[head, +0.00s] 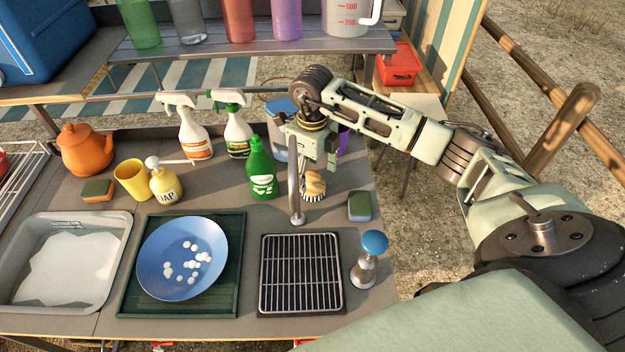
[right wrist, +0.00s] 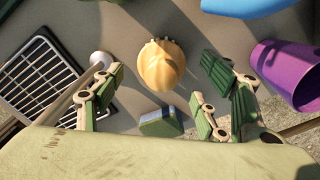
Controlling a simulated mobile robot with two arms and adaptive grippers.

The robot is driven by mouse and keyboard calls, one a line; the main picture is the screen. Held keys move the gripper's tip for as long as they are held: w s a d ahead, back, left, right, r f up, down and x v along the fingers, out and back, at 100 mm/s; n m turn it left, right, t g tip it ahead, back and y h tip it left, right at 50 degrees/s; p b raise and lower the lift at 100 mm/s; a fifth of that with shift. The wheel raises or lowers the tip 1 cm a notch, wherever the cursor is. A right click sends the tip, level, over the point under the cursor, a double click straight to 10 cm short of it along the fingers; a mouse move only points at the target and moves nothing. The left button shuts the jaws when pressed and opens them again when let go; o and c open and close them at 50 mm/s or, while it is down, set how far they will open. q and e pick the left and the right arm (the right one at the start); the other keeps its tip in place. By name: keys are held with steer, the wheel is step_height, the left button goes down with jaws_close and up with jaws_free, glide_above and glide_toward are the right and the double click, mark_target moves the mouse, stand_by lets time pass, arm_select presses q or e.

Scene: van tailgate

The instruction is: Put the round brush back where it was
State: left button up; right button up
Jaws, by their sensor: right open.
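The round brush (head: 314,184) has a wooden knob and pale bristles with dark marks. It stands upright on the grey counter (head: 335,218), right of the tap and left of a sponge. My right gripper (head: 320,165) is above it, pointing down. In the right wrist view the brush's wooden top (right wrist: 163,66) lies just beyond the open fingers (right wrist: 160,88), with visible gaps on both sides. Nothing is held between the fingers. My left gripper is not in view.
The metal tap (head: 295,195) stands close left of the brush. A green-and-blue sponge (head: 360,206) lies right of it. A green bottle (head: 262,170), a purple cup (right wrist: 280,75) and a drain rack (head: 300,273) are nearby. A blue-topped item (head: 373,244) stands at the counter's right edge.

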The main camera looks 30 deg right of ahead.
mark_target(312, 174)
step_height(312, 174, up, 8)
steer(key=shift+b, duration=1)
steer(key=shift+r, duration=0.5)
